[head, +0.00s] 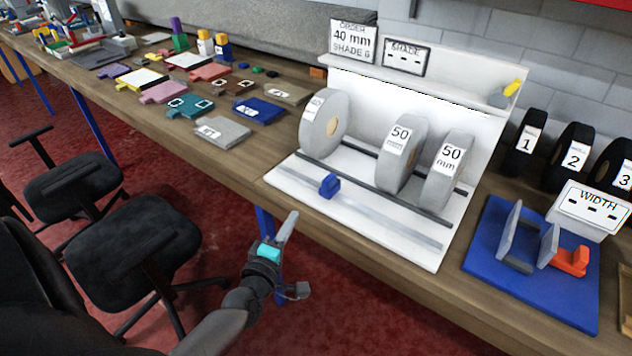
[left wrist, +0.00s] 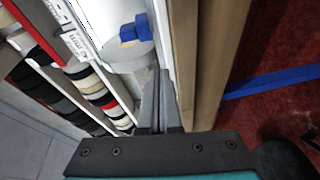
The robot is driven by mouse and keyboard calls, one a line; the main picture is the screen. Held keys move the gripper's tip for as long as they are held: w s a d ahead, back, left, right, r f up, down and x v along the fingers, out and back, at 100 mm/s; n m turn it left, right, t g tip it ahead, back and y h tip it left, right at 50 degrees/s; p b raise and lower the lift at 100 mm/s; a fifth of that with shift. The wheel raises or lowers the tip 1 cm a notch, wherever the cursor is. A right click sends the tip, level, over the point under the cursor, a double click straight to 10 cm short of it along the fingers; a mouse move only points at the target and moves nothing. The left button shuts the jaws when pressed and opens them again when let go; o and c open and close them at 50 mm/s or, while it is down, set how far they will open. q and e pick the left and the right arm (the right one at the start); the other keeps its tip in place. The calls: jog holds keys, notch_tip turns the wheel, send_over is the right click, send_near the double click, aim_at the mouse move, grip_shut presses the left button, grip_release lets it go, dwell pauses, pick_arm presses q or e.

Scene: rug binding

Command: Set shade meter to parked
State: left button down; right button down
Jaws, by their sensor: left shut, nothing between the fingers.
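The shade display (head: 405,58), a small panel with the word SHADE and a row of dashes, stands on top of the white rack (head: 430,95). The rack's white base carries a pale rail (head: 385,218) with a blue slider block (head: 329,186) near its left end. The blue block also shows in the left wrist view (left wrist: 137,30). My left gripper (head: 289,227) is shut and empty, in front of the bench edge, below and left of the slider and apart from it. Its closed fingers also show in the left wrist view (left wrist: 160,100). My right gripper is not in view.
Grey rolls (head: 401,153) stand on dark bars behind the rail. An order card (head: 353,41) reads 40 mm, shade 6. At right is a blue width gauge (head: 530,290) with an orange slider (head: 570,262). Carpet samples (head: 222,132) cover the bench at left. Black chairs (head: 133,248) stand in front.

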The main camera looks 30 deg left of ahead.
aim_at(330, 184)
pick_arm(q)
jog(key=r, duration=0.1)
jog(key=r+n, duration=0.1)
jog(key=a+r, duration=0.1)
jog(key=shift+w+r+n+t+y, duration=0.2)
jog(key=shift+r+n+t+y, duration=0.15)
jog(key=shift+n+t+y, duration=0.05)
jog(key=b+x, duration=0.1)
jog(key=x, duration=0.9)
jog(key=d+p, duration=0.1)
jog(key=d, duration=0.2)
jog(key=shift+s+d, duration=0.1)
jog(key=shift+d, duration=0.45)
